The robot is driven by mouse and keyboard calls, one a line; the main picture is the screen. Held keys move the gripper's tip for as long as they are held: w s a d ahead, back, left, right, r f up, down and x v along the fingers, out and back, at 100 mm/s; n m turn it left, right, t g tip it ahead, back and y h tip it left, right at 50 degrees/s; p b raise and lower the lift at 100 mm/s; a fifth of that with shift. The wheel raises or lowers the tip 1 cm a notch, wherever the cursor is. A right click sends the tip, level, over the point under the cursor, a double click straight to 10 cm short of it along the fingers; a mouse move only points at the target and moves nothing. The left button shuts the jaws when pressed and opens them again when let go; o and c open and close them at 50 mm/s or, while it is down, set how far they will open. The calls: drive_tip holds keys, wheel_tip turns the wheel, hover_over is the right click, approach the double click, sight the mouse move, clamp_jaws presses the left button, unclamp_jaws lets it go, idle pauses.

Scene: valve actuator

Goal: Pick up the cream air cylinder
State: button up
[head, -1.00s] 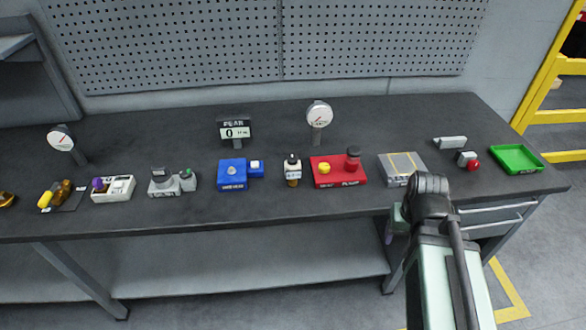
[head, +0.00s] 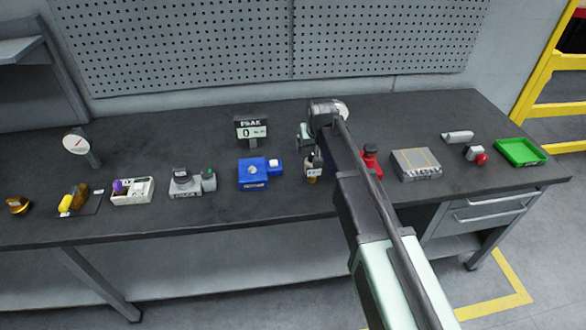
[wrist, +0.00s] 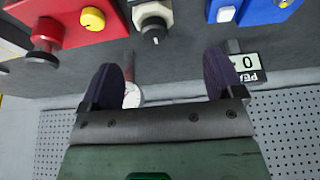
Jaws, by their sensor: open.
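A pale, elongated block-like body (head: 457,137) lies at the right of the bench in the head view and looks most like the cream air cylinder; at this size I cannot be sure. It is outside the wrist view. My gripper (wrist: 164,76) is open with two dark fingers apart and nothing held between them. In the head view my gripper (head: 306,140) is over the middle of the bench, well to the left of the pale body. My arm hides part of the gripper there.
Beside the pale body are a grey part with a red knob (head: 480,158), a green tray (head: 521,152) and a grey block (head: 416,164).

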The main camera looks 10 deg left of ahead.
drive_tip(key=b+x, duration=0.1)
drive_tip(key=x, duration=0.1)
drive_tip(key=b+x, duration=0.1)
drive_tip(key=b, duration=0.1)
drive_tip(key=d+b+x, duration=0.1)
drive_tip(key=b+x, duration=0.1)
drive_tip(key=shift+w+f, duration=0.25)
drive_tip(key=shift+f, duration=0.1)
drive_tip(key=b+x, duration=0.5)
drive_tip(key=shift+w+a+f, duration=0.1)
drive_tip(key=shift+a+f, duration=0.05)
drive_tip(key=shift+f, duration=0.05)
drive_tip(key=shift+r, duration=0.25)
drive_tip(key=c, duration=1.2)
drive_tip(key=shift+o, duration=0.2)
wheel_tip(320, 180, up, 20)
drive_tip(key=p, duration=2)
drive_tip(key=shift+r, duration=0.1)
